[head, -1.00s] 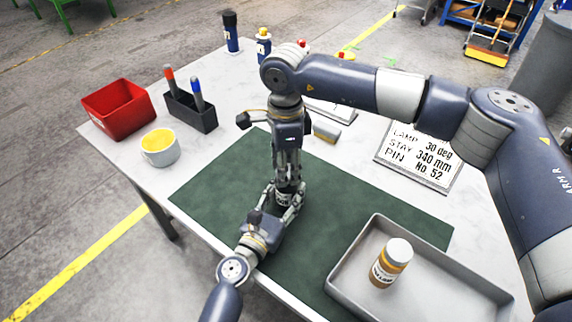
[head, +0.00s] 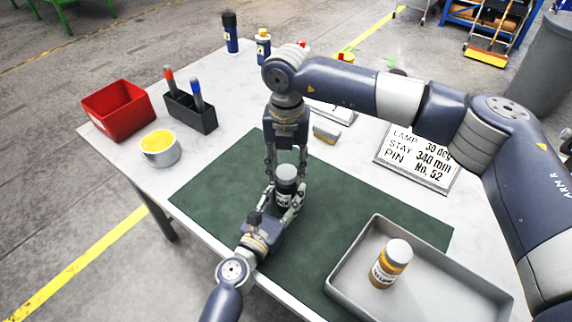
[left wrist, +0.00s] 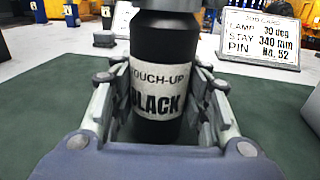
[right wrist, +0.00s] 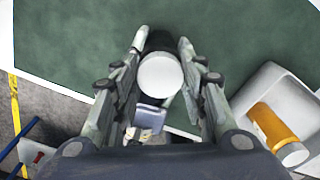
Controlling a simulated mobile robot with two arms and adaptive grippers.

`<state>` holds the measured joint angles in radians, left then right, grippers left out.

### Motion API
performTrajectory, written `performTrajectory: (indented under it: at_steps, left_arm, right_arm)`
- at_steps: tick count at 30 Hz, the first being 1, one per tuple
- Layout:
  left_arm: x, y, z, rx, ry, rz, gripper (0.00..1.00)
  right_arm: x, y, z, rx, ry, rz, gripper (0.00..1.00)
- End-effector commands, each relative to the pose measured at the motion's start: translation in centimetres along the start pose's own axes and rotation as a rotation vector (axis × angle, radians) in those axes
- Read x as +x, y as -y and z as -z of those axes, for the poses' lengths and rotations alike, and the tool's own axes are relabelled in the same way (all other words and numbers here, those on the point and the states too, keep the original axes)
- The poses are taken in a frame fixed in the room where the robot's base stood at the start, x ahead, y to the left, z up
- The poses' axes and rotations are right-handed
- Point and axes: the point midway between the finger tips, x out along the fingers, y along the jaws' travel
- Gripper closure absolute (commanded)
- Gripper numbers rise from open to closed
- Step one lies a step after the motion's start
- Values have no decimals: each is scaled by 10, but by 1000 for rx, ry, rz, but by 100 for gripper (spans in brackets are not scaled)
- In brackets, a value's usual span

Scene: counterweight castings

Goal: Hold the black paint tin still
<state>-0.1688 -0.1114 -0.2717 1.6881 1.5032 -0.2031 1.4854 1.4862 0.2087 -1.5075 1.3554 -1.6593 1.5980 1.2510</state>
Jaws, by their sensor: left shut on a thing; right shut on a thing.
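The black paint tin (head: 286,192) stands upright on the green mat (head: 215,190), with a pale lid (right wrist: 160,75) on top. Its white label reads "TOUCH-UP BLACK" in the left wrist view (left wrist: 158,92). My left gripper (head: 285,203) is shut on the tin's body low down, one finger on each side. My right gripper (head: 287,172) comes from above and is shut on the tin at its lid, with a finger on either side.
A grey tray (head: 340,268) with an amber jar (head: 390,264) stands at front right. A job sign (head: 418,160), red bin (head: 118,108), pen holder (head: 190,113) and yellow-filled cup (head: 160,150) surround the mat. The mat's left part is clear.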

Motion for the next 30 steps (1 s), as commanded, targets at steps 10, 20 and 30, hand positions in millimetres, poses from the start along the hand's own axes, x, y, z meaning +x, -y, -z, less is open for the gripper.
performTrajectory:
  at_steps: [10,20,30]
  left_arm:
    - [0,1,1,0,-2,2,100]
    - [0,0,1,0,-2,1,100]
    - [0,0,1,0,-2,1,100]
  right_arm:
    - [-1,2,-1,651,4,-3,70]
    - [-1,3,-1,981,5,-4,70]
    - [0,3,0,977,3,-2,37]
